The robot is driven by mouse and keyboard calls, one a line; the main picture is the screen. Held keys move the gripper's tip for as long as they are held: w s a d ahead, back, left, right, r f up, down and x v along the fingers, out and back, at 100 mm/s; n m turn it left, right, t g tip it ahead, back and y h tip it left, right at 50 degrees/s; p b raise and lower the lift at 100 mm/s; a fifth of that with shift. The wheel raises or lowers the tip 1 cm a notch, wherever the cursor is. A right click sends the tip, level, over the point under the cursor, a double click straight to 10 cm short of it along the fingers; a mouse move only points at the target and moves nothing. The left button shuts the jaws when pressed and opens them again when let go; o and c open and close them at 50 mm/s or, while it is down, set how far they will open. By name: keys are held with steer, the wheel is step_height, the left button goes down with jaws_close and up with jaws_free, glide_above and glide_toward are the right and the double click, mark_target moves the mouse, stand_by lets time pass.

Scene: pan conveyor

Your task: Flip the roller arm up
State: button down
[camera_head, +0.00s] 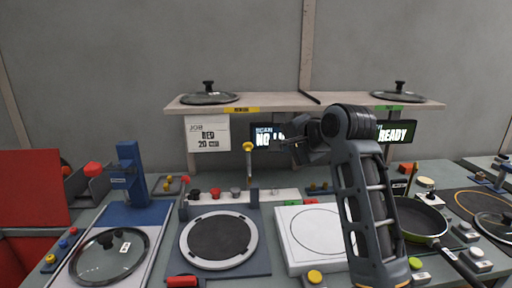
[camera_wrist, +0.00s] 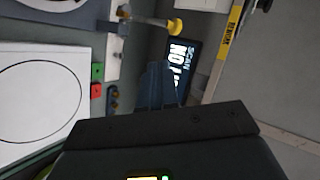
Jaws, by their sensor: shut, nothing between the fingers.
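A thin metal rod with a yellow end (camera_head: 248,147), which looks like the roller arm, stands upright behind the round dark turntable (camera_head: 219,238). In the wrist view the yellow end (camera_wrist: 176,26) sits at the top, with its rod running left to a blue mount. My gripper (camera_head: 284,146) is shut and empty, just right of the yellow end in the head view; I cannot tell the exact gap. In the wrist view its bluish fingers (camera_wrist: 157,87) are below the yellow end, apart from it in the picture.
A shelf (camera_head: 300,102) with two glass lids spans the back, with dark screens beneath it. A white plate unit (camera_head: 300,262) lies right of the turntable. A blue post (camera_head: 130,172) stands left, and a pan (camera_head: 420,222) lies right of my arm.

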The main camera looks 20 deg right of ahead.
steer(key=m, duration=0.1)
steer(key=p, duration=0.2)
glide_toward(250, 148)
steer(key=f+x, duration=0.1)
steer(key=x, duration=0.4)
steer(key=shift+w+d+r+m+y, duration=0.15)
steer(key=shift+w+m+y, duration=0.15)
steer(key=shift+w, duration=0.25)
steer(key=w+d+r, duration=0.1)
steer(key=w, duration=0.4)
steer(key=shift+w+d, duration=0.4)
steer(key=shift+r, duration=0.1)
